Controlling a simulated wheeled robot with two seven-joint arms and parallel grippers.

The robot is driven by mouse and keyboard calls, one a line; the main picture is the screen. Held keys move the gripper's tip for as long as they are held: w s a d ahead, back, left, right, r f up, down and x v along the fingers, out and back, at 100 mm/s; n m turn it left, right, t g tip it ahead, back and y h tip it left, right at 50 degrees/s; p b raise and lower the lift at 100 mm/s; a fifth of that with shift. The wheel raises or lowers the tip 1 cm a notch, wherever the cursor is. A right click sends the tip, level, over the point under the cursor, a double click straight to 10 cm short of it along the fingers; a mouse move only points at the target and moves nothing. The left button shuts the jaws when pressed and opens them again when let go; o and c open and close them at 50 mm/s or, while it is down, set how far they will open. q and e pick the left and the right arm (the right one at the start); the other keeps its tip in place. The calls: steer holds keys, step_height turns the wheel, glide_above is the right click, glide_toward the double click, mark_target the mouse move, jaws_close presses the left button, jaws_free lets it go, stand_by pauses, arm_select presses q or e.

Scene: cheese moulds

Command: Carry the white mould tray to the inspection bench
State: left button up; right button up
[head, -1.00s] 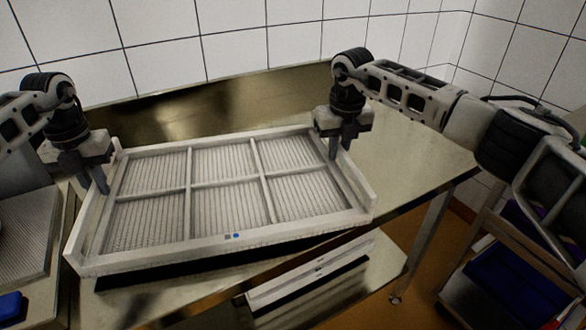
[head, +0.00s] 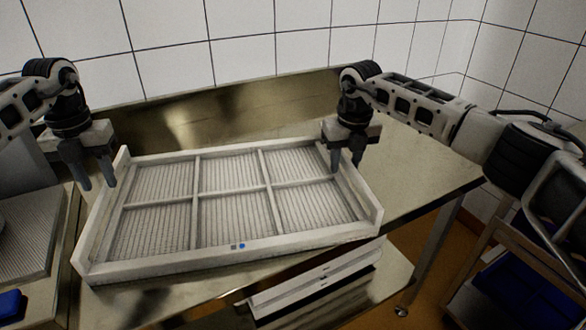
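The white mould tray (head: 160,265) rests on the steel bench (head: 425,165), slightly askew. It has six ribbed compartments and small grey and blue marks on its front wall. My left gripper (head: 95,182) is at the tray's left wall with its fingers spread apart. One finger is outside the wall and the other is close to the wall's top. My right gripper (head: 346,168) is at the far part of the right wall, also open. One finger is on the inner side and one on the outer side. Neither gripper appears to press on the tray.
The tray's front right corner is close to the bench's front edge. Another white tray (head: 320,277) lies on the shelf below. A ribbed surface (head: 25,235) and a blue object (head: 10,303) are at left. A trolley with blue crates (head: 525,285) stands at right. A tiled wall is behind.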

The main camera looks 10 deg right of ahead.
arm_select(q)
step_height(320, 180, up, 8)
steer(key=shift+r, duration=0.15)
arm_select(e)
step_height(320, 180, up, 12)
steer(key=s, duration=0.1)
steer(key=shift+s, duration=0.25)
arm_select(q)
steer(key=shift+r, duration=0.1)
arm_select(e)
steer(key=shift+r, duration=0.1)
